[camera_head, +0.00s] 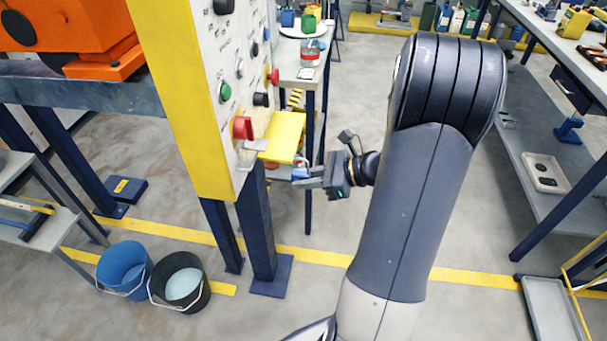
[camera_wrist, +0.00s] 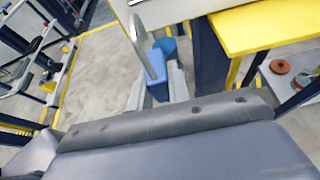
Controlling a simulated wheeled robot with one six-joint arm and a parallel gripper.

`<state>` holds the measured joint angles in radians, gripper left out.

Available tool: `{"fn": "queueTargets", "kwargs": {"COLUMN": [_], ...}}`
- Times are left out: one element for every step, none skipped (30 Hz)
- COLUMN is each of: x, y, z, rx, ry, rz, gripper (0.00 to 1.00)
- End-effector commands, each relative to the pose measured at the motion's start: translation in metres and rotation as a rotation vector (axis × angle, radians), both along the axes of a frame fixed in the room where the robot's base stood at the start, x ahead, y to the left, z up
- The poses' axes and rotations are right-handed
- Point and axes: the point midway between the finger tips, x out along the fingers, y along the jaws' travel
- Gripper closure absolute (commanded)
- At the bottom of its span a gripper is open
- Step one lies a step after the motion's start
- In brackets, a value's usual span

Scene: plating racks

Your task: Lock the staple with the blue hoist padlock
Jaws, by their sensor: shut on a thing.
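The blue padlock (camera_wrist: 157,87) is held between the fingers of my gripper (camera_wrist: 157,97) in the wrist view. Its silver shackle points up toward the panel's lower edge. I cannot tell whether the shackle is open, or whether it touches anything. In the head view my gripper (camera_head: 308,182) is shut on the padlock (camera_head: 300,173), just right of the panel's lower edge. A small metal fitting (camera_head: 256,145), possibly the staple, juts from the panel below the red knob, left of and above the padlock. The staple's loop is not clear in either view.
The white and yellow control panel (camera_head: 203,110) stands left of my gripper, with knobs jutting out. A yellow plate (camera_head: 284,135) lies just above the padlock; a yellow surface (camera_wrist: 262,28) also shows upper right in the wrist view. Two buckets (camera_head: 124,266) stand on the floor below.

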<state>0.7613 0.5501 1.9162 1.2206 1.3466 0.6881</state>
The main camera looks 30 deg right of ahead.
Motion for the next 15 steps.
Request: {"fn": "queueTargets", "kwargs": {"x": [0.0002,0.0002,0.0002,0.0002,0.0002,0.0002,0.0002,0.0002,0.0008,0.0016,0.0025,0.0038,0.0047,0.0056,0.0068], "y": [0.0001,0.0001,0.0001,0.0001,0.0001,0.0002,0.0003,0.0003,0.0012,0.0024,0.0036,0.0053,0.0067,0.0078,0.0093], "z": [0.0004,0.0005,0.0007,0.0008,0.0010,0.0014,0.0016,0.0019,0.0011,0.0007,0.0008,0.0009,0.0009,0.0010,0.0010], "rx": [0.000,0.000,0.000,0.000,0.000,0.000,0.001,0.002,0.001,0.001,0.001,0.001,0.002,0.002,0.001], "ry": [0.000,0.000,0.000,0.000,0.000,0.000,0.000,0.000,0.000,0.000,-0.001,-0.001,-0.001,-0.001,-0.001], "rz": [0.000,0.000,0.000,0.000,0.000,0.000,0.001,0.001,0.001,0.002,0.002,0.002,0.002,0.002,0.002], "gripper": [1.00,1.00,1.00,1.00,1.00,1.00,1.00,1.00,1.00,1.00,1.00,1.00,1.00,1.00,1.00]}}
